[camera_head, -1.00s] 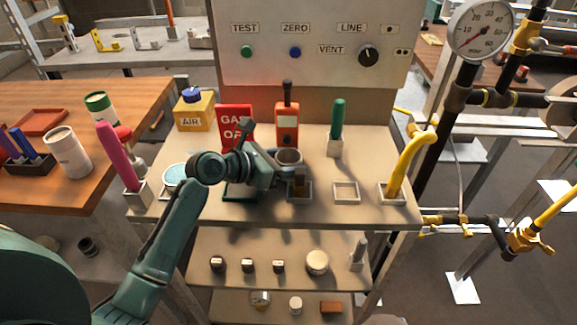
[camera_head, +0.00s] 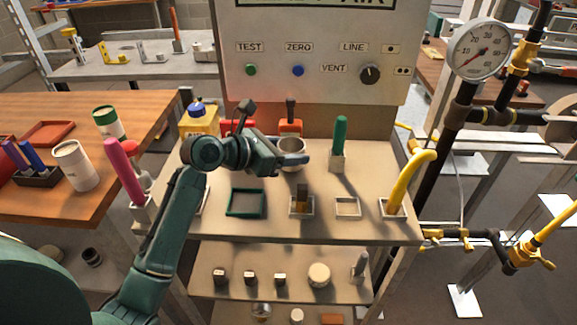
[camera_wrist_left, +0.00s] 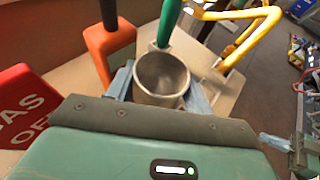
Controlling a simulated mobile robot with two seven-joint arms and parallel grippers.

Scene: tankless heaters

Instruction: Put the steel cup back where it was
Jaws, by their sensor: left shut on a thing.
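The steel cup (camera_head: 291,148) is a grey, open-topped cup. My left gripper (camera_head: 293,158) is shut on it and holds it upright above the back of the bench top (camera_head: 325,232). In the left wrist view, the cup (camera_wrist_left: 161,75) sits between the two blue-grey fingers (camera_wrist_left: 160,92) and looks empty. A green square frame (camera_head: 232,204) and a pale square frame (camera_head: 336,208) lie empty on the bench. Part of what seems to be my right gripper (camera_wrist_left: 277,142) shows at the right edge of the left wrist view; its opening is unclear.
Behind the cup stands an orange device (camera_head: 290,126); the red sign (camera_wrist_left: 28,104) is left of it. A green-handled tool (camera_head: 340,135) stands right of the cup. A yellow curved handle (camera_head: 408,180) rises at the right. A frame with a brown block (camera_head: 302,197) lies in front.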

